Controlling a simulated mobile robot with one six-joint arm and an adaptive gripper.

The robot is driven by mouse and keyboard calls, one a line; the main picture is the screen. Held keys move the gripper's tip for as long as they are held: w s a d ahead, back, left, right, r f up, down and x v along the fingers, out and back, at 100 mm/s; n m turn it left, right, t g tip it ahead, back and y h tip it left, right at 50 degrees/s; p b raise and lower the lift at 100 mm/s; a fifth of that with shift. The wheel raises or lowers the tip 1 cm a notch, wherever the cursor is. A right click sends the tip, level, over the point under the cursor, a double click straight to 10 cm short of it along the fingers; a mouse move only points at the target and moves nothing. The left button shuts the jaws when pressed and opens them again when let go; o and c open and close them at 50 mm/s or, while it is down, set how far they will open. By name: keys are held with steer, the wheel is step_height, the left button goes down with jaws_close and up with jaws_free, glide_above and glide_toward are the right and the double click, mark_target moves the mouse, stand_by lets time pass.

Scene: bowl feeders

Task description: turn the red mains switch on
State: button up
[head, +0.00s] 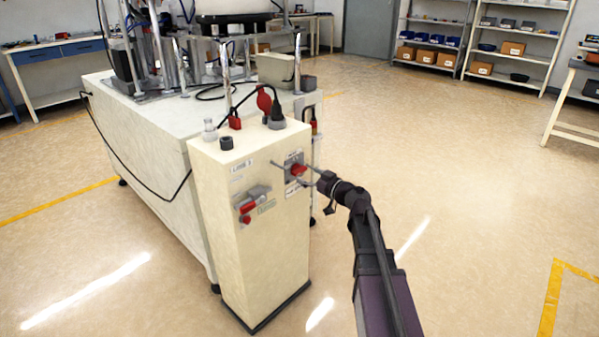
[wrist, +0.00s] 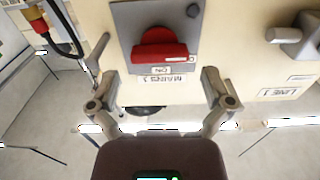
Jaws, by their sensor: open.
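The red mains switch (head: 298,170) is a knob on a grey plate on the front of a cream cabinet (head: 250,225). In the wrist view the red knob (wrist: 160,47) sits on its grey plate (wrist: 150,15), with an upside-down label reading MAINS 1 below it. Its grip bar looks roughly level there. My gripper (wrist: 160,82) is open and empty, its fingers apart to the left and right, just below the knob in the picture. In the head view my gripper reaches in from the right, in front of the switch; contact cannot be told.
A grey-handled switch (wrist: 288,34) sits beside the mains plate in the wrist view. A lever with a red grip (head: 249,205) and a red button (head: 245,219) are on the cabinet. A red plug (head: 264,101) and cables are on top. Open floor lies right.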

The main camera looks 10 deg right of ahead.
mark_target(302, 172)
steer(key=shift+x, duration=1.85)
steer(key=c, duration=0.9)
